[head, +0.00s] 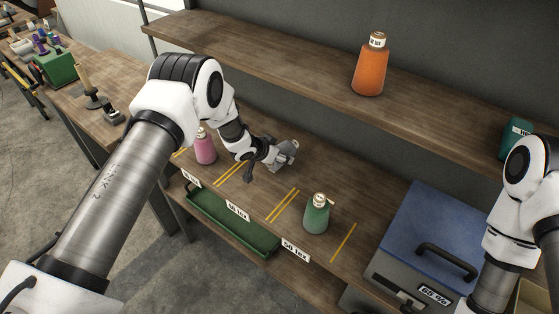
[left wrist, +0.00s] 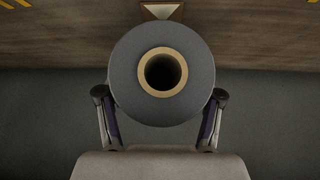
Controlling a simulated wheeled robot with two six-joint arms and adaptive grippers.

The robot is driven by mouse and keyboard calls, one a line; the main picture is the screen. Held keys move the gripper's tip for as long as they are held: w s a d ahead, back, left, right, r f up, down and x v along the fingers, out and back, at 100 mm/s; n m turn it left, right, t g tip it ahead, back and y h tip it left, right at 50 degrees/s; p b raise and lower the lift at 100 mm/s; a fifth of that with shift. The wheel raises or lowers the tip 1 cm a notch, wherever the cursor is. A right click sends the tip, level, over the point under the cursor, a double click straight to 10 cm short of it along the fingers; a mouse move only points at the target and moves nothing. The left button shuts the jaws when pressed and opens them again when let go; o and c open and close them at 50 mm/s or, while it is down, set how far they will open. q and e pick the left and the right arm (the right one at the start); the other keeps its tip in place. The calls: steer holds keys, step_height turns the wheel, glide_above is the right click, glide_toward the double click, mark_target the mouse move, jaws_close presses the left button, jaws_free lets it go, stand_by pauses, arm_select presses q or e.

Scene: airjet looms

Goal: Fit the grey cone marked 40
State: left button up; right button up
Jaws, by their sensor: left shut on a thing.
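My left gripper (head: 274,154) is shut on a grey cone (head: 286,154), above or at the wooden shelf between the pink and green cones. In the left wrist view my left gripper (left wrist: 160,115) has a finger on each side of the grey cone (left wrist: 125,65). The cone's round end faces that camera, with a tan ring around a dark hole. No marking on it is readable. Whether it touches the shelf I cannot tell. My right arm shows at the right edge; its gripper is out of view.
A pink cone (head: 205,148) and a green cone (head: 316,215) stand on the lower shelf (head: 255,195), which has yellow stripes. An orange cone (head: 370,68) stands on the upper shelf. A green tray (head: 215,215) lies below. A blue-lidded box (head: 440,235) is at right.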

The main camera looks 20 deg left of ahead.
arm_select(q)
steer(key=shift+f, duration=0.95)
steer(key=shift+s+r, duration=0.15)
steer(key=shift+c, duration=0.7)
steer(key=o, duration=1.5)
